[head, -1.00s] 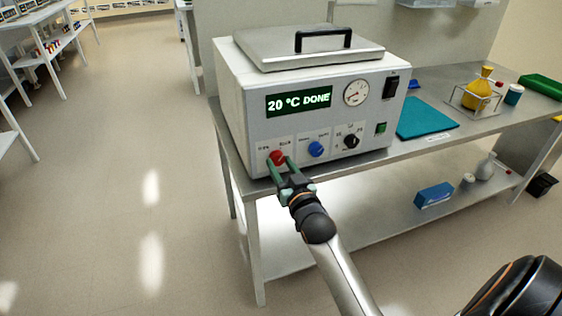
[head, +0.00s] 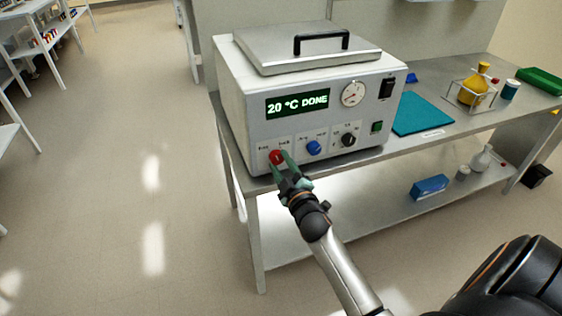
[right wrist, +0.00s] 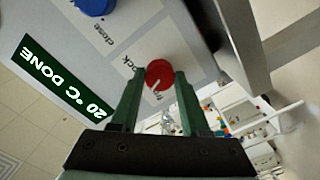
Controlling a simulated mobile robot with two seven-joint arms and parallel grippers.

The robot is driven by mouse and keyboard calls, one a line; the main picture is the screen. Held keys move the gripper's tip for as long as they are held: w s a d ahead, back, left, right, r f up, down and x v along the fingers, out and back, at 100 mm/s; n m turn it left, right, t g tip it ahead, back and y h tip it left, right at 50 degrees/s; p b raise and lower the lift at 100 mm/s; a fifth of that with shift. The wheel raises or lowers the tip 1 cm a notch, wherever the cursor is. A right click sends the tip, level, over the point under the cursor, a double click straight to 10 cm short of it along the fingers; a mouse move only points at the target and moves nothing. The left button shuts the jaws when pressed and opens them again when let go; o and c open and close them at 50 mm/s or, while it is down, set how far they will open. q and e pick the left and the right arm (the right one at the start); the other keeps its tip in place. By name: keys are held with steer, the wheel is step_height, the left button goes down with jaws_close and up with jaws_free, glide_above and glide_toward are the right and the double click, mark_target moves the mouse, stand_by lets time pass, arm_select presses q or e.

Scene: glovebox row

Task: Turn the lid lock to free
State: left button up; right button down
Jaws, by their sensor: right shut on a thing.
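The lid lock is a red knob (head: 277,157) at the lower left of the white box-shaped device (head: 240,110), below its green display. It also shows in the right wrist view (right wrist: 159,73), with a small white mark near its lower edge. A "lock" label is beside it; the other label is partly hidden by a finger. My right gripper (head: 281,162) has its two green fingers on either side of the knob, shut on it. In the right wrist view its fingers (right wrist: 158,85) flank the knob. The grey lid (head: 300,48) with a black handle lies flat on top. My left gripper is out of view.
A blue knob (head: 313,148) and a black knob (head: 348,140) sit right of the red one. The device stands on a grey bench (head: 415,145) with a teal mat (head: 420,115) and a yellow flask (head: 473,90). The floor left is clear.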

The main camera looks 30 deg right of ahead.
steer(key=shift+r+n, duration=0.15)
steer(key=shift+n, duration=2.35)
steer(key=shift+r+n, duration=0.1)
steer(key=shift+n, duration=0.2)
steer(key=shift+c, duration=1.9)
jaws_free()
steer(key=shift+w, duration=0.1)
steer(key=shift+f, duration=0.2)
